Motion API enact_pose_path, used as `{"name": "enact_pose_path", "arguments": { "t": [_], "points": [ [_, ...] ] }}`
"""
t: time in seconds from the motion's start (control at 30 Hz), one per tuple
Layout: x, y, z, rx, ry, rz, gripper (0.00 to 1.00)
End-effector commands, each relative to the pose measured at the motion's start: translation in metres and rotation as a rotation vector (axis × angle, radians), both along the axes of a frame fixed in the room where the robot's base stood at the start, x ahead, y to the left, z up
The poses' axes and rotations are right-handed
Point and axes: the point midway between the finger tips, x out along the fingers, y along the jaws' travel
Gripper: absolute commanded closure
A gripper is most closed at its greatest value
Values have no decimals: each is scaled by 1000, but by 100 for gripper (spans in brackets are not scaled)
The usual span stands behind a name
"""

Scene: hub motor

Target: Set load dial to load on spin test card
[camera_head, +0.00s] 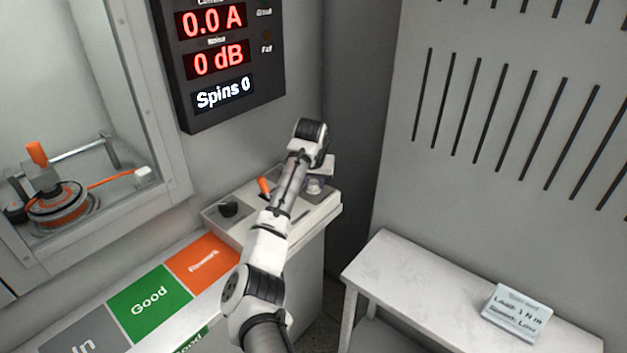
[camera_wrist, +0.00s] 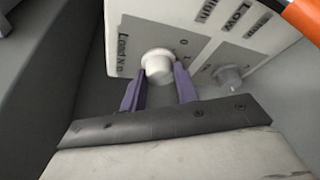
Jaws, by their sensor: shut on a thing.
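The load dial (camera_wrist: 157,63) is a round pale knob on the panel, beside the label "Load N m" and the marks 0 and 1. My gripper (camera_wrist: 160,80) has its two purple fingers on either side of the knob, shut on it. In the head view, my gripper (camera_head: 315,184) is at the right end of the control box, and my arm hides part of the box. The knob's pointer cannot be made out. The spin test card (camera_head: 517,312) lies on the white side table and reads "Load: 1 N m" and apparently "Speed: Low".
A second small knob (camera_wrist: 228,77) sits beside the dial. An orange lever (camera_head: 264,187) and a black knob (camera_head: 229,209) stand on the control box (camera_head: 325,211). The display (camera_head: 219,55) reads 0.0 A, 0 dB, Spins 0. The motor (camera_head: 57,204) sits in the left enclosure.

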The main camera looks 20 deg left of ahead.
Motion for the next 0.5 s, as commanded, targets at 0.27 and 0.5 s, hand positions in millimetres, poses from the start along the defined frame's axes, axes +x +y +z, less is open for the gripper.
{"name": "enact_pose_path", "arguments": {
  "t": [0.27,0.5],
  "points": [
    [0,1,2,-3,3,-164,93],
    [0,2,2,-3,1,-359,93]
  ]
}}
